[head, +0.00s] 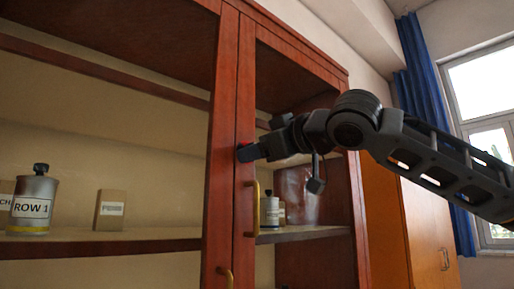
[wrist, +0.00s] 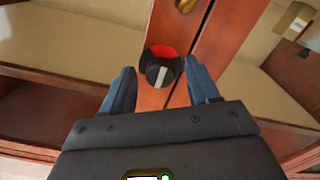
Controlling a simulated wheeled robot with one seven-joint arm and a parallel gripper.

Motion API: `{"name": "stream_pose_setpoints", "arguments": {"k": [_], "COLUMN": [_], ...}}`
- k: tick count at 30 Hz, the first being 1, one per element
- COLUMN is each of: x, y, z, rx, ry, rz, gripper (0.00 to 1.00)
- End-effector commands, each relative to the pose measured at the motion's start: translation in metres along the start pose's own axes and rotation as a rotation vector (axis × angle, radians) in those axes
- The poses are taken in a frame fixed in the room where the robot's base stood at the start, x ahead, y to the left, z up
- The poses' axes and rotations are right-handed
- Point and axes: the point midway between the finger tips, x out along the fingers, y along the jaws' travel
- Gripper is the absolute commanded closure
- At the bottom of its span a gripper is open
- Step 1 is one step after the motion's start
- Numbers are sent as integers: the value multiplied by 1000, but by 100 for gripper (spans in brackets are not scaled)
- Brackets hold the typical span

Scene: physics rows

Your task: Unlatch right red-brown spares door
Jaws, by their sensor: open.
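The right red-brown door (head: 246,120) is closed beside the left door (head: 222,120), with glass-like panels showing the shelves behind. A latch knob (wrist: 162,70), black with a pale bar and a red patch behind it, sits on the door frame between the fingers in the wrist view. In the head view only a bit of red shows by the fingertips. My gripper (wrist: 157,88) is open, with one blue finger on each side of the knob. I cannot tell whether the fingers touch it. A brass handle (head: 252,210) is on the right door below the gripper.
A canister labelled ROW 1 (head: 34,203) and a small box (head: 110,209) stand on the shelf at left. A small bottle (head: 269,208) stands behind the right door. An orange cabinet (head: 408,225), a blue curtain (head: 423,90) and a window (head: 485,95) are at right.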

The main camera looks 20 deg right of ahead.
Motion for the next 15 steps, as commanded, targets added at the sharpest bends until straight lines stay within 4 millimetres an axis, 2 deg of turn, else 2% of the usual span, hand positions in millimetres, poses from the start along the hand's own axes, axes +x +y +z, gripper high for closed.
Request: {"name": "stream_pose_setpoints", "arguments": {"k": [4, 11, 15], "x": [7, 8, 8], "y": [0, 0, 0], "z": [-1, 0, 0], "rx": [-1, -1, -1], "ry": [1, 1, 1], "rz": [0, 0, 0], "gripper": [40, 40, 51]}}
